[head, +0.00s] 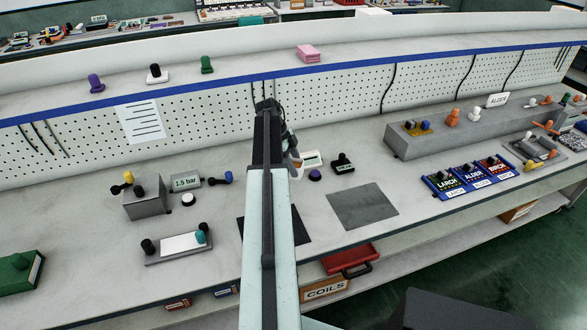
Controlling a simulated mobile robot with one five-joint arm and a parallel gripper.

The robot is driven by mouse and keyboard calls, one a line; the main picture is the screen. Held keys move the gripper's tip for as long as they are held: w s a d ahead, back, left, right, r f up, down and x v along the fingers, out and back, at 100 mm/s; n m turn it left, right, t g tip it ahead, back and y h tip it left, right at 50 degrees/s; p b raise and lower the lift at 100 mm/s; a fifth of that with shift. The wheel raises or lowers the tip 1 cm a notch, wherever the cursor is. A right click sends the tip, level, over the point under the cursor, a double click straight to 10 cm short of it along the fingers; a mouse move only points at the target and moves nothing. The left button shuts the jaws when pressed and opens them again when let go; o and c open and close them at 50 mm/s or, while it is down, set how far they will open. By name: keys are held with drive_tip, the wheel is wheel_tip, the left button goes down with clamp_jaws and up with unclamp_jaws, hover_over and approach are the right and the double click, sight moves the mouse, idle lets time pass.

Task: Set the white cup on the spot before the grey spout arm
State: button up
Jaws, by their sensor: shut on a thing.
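My gripper (291,150) is beyond the end of my arm, over the bench in the middle of the view, partly hidden by my arm. A grey block (145,198) with yellow and black knobs stands on the bench at left. A white round piece (188,200) lies just right of it. I cannot tell for sure which part is the grey spout arm or where its spot is.
A white labelled box (312,160), a purple knob (315,175) and a black-knobbed piece (343,164) are close right of my gripper. A 1.5 bar gauge (186,182) is at left. A grey mat (362,206) is bare. A pegboard (340,88) bounds the back.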

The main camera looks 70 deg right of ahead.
idle(0.3)
wheel_tip(320, 180, down, 6)
drive_tip(key=b, duration=0.6)
drive_tip(key=shift+f+b, duration=0.45)
drive_tip(key=shift+b, duration=0.05)
idle(0.3)
drive_tip(key=o, duration=1.4)
drive_tip(key=shift+o, duration=0.2)
drive_tip(key=shift+r, duration=0.1)
drive_tip(key=p+v, duration=0.7)
drive_tip(key=shift+r, duration=0.3)
